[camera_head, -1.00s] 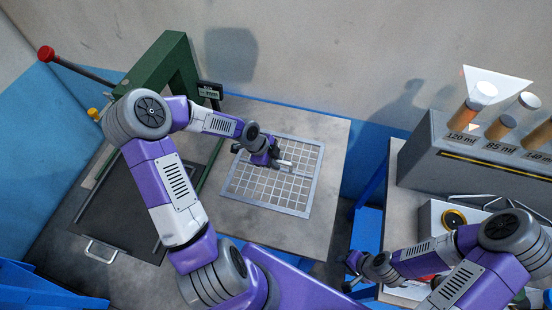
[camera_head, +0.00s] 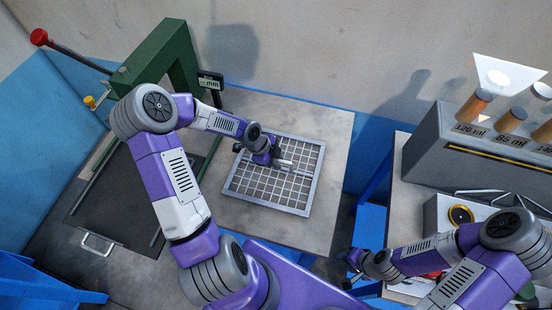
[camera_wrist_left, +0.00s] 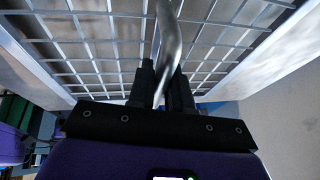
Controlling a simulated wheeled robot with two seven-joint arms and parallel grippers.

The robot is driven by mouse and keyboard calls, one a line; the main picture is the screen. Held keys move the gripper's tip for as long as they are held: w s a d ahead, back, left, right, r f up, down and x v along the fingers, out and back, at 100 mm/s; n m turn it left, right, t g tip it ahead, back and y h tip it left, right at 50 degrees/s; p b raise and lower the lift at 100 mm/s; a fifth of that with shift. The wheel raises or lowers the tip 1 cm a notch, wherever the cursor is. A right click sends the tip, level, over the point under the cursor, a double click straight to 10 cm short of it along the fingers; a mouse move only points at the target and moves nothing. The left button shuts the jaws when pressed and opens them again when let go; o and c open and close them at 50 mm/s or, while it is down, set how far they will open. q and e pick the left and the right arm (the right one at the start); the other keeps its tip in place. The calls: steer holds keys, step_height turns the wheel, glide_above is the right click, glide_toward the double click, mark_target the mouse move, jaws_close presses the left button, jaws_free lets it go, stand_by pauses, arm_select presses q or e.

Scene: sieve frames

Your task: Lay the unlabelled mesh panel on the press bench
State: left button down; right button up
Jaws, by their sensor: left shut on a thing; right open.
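The mesh panel (camera_head: 270,188), a square grey frame with a wire grid, is over the right part of the grey press bench (camera_head: 325,140). I cannot tell whether it touches the bench top. My left gripper (camera_head: 276,160) is at the panel's upper part, shut on its metal handle. In the left wrist view the fingers (camera_wrist_left: 163,85) close around the curved handle (camera_wrist_left: 168,45), with the grid (camera_wrist_left: 100,50) filling the view behind. No label shows on the panel. My right gripper (camera_head: 350,276) is open and empty, low beside the right-hand table.
A green press (camera_head: 165,58) with a red-knobbed lever (camera_head: 39,37) and a dark plate (camera_head: 118,200) occupies the bench's left part. A small display (camera_head: 211,82) stands behind. A grey rack with labelled cylinders (camera_head: 470,145) stands at right. A gap separates bench and right table.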

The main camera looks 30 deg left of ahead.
arm_select(q)
steer(key=shift+w+f, duration=0.1)
steer(key=shift+f, duration=0.2)
steer(key=c, duration=1)
jaws_free()
steer(key=shift+o, duration=0.2)
steer(key=p+v, duration=0.2)
steer(key=v, duration=0.5)
steer(key=shift+r, duration=0.25)
steer(key=shift+a, duration=0.15)
